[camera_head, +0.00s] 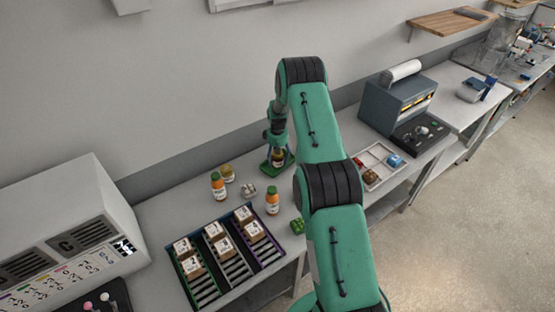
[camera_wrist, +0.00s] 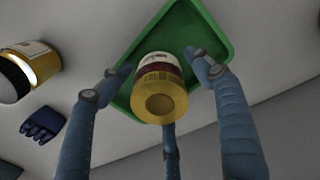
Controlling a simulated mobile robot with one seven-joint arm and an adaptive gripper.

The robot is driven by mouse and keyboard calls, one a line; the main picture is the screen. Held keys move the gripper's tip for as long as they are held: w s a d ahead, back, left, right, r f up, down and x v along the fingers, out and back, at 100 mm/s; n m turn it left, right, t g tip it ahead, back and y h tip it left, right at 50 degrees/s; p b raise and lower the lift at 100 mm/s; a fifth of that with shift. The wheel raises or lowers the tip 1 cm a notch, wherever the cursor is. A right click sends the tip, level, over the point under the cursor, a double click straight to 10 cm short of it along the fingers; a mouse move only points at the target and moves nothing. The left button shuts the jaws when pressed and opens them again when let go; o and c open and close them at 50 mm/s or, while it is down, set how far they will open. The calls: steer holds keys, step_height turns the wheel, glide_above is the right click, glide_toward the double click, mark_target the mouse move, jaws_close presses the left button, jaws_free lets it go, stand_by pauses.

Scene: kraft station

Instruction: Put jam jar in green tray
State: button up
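The jam jar (camera_wrist: 160,95) has a yellow round end facing the wrist camera and a dark red and white label band. It is in or just above the green tray (camera_wrist: 210,28); contact with the tray floor is hidden. My gripper (camera_wrist: 158,62) has its fingers spread around the jar, with narrow gaps showing at both side fingertips. In the head view my gripper (camera_head: 278,143) points down over the jar (camera_head: 279,157) at the green tray (camera_head: 266,169), near the wall.
Orange-capped bottles (camera_head: 218,187) (camera_head: 272,203) and another jar (camera_head: 228,173) stand left of the tray. A dark rack with boxes (camera_head: 223,255) is in front. A white divided tray (camera_head: 378,179) and a grey machine (camera_head: 397,101) are at right.

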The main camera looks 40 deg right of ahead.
steer(key=shift+r, duration=0.2)
steer(key=shift+r+b, duration=0.8)
steer(key=shift+r, duration=5.15)
steer(key=shift+r, duration=0.1)
